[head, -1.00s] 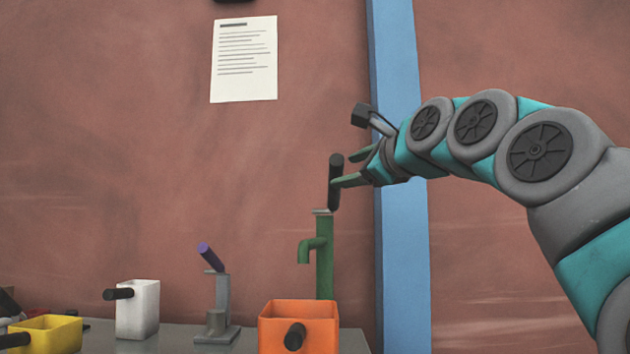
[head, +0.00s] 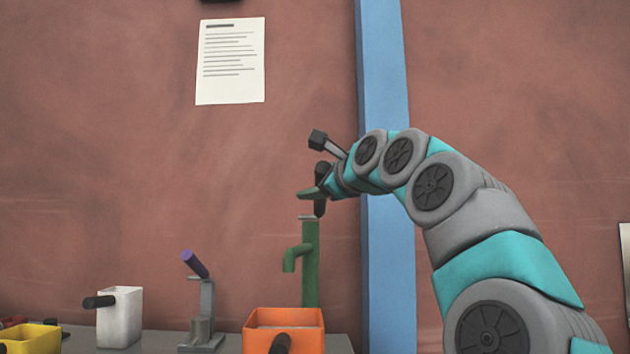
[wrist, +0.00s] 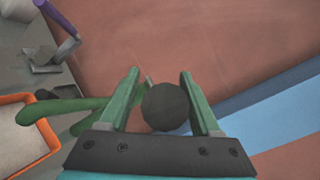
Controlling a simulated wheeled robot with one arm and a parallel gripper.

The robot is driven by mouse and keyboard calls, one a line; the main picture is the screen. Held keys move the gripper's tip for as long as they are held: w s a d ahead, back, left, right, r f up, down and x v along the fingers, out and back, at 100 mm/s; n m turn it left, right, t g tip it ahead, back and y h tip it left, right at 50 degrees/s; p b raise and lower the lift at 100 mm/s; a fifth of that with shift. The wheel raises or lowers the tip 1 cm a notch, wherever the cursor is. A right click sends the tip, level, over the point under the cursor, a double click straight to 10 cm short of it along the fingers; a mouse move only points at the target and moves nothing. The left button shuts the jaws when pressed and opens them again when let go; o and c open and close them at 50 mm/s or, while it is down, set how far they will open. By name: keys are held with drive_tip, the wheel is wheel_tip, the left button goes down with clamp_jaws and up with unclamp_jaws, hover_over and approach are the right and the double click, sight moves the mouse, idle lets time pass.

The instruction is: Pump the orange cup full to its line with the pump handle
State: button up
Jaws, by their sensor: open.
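The orange cup (head: 303,342) stands on the bench below the green pump's spout (head: 291,262), its black handle toward me. Pale powder shows inside it, and in the wrist view the cup (wrist: 46,134) is cut off at the left edge. I cannot make out its line. The green pump (head: 311,265) has a black, upright pump handle (head: 320,205) on top. My gripper (head: 311,191) is at the handle, one finger reaching past it. In the wrist view the open fingers (wrist: 160,73) stand on both sides of the handle's round dark end (wrist: 166,107).
A grey pump with a purple handle (head: 195,263), a white cup (head: 122,318) and a yellow cup (head: 38,340) stand to the left on the grey bench (head: 225,345). A blue post (head: 385,200) rises behind my arm. A paper sheet (head: 231,60) hangs on the wall.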

clamp_jaws()
idle(0.6)
idle(0.9)
